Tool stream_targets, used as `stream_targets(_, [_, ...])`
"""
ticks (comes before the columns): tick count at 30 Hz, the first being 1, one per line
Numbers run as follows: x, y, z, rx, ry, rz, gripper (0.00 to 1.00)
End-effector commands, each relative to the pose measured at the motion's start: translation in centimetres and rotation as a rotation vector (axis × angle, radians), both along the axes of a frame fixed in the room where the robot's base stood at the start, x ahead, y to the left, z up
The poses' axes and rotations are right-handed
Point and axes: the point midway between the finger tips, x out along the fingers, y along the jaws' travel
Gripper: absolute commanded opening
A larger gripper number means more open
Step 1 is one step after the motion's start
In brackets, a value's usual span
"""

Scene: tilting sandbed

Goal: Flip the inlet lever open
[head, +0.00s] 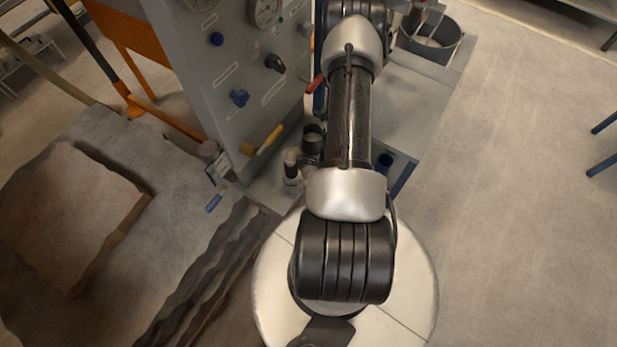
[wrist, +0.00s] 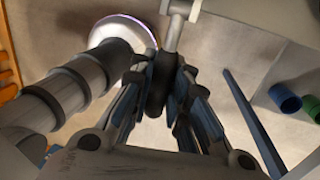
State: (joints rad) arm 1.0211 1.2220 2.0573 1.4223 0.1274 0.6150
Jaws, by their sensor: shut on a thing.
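In the wrist view my gripper (wrist: 160,100) is closed around the dark grip of a lever (wrist: 158,92). A grey metal stem (wrist: 175,32) runs from this grip up to a pale fitting at the top edge. No label shows there, so I cannot read whether it is the inlet lever. In the head view my arm covers the gripper and the held lever. The grey control panel (head: 232,100) stands left of my arm.
A sandbed (head: 70,215) with dark wavy edges lies at the left. An orange frame (head: 130,40) stands behind it. Pipe fittings (head: 292,165) sit at the panel's foot. The floor (head: 510,220) at right is clear.

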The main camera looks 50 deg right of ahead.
Motion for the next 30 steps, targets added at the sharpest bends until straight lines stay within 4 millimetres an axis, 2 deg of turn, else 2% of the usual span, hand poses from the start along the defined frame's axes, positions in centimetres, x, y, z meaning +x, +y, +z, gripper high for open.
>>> stream_targets(16, [-0.7, -0.16, 0.22, -0.004, 0.019, 0.001, 0.0])
stream_targets(17, [-0.7, -0.16, 0.22, -0.004, 0.019, 0.001, 0.17])
stream_targets(26, [-0.76, -0.08, 0.18, -0.002, 0.02, 0.001, 0.37])
stream_targets(30, [-0.78, -0.06, 0.16, -0.002, 0.02, 0.001, 0.37])
